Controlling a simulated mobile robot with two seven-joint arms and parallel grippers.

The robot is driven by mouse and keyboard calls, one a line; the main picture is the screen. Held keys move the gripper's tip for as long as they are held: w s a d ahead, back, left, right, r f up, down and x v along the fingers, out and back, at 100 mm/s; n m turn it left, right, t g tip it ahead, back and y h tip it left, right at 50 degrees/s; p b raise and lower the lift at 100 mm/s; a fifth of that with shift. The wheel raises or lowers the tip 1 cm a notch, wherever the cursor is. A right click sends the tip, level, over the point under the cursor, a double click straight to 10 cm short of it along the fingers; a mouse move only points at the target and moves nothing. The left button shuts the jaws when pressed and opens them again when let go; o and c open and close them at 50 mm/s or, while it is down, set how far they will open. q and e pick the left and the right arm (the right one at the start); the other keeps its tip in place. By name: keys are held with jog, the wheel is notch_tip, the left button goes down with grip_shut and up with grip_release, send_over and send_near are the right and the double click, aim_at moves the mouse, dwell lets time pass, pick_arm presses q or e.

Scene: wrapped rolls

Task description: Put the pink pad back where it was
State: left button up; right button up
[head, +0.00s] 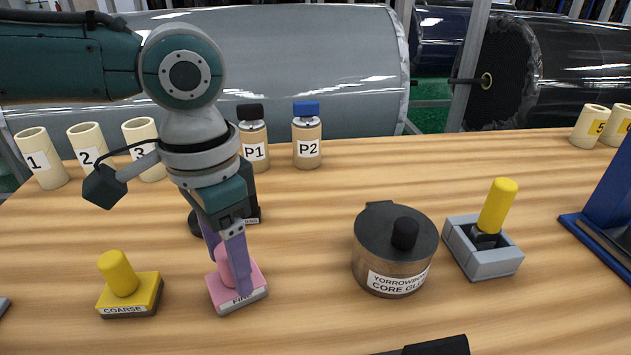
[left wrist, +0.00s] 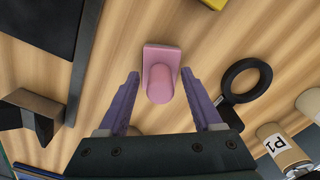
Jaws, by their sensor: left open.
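The pink pad (head: 257,290), a flat base with an upright rounded knob and a label that seems to read FINE, sits on the wooden table left of centre. It also shows in the left wrist view (left wrist: 160,56). My left gripper (head: 228,272) points down over it with its purple fingers open. In the left wrist view the fingertips (left wrist: 159,76) lie on either side of the pink knob, with a gap on both sides. The fingers hide part of the knob in the head view.
A yellow COARSE pad (head: 118,277) is to the left. A glue pot (head: 395,255) and a grey holder (head: 490,262) with a yellow-handled thing are to the right. A black ring-shaped thing (left wrist: 226,98) is close by. Bottles P1 (head: 254,150) and P2 (head: 307,150) stand behind.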

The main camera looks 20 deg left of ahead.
pick_arm(q)
notch_tip(320, 180, up, 12)
jog(key=p, duration=0.1)
jog(key=shift+r+p, duration=0.2)
jog(key=shift+p, duration=0.2)
pick_arm(e)
jog(key=shift+d+r, duration=0.1)
jog(key=shift+r, duration=0.8)
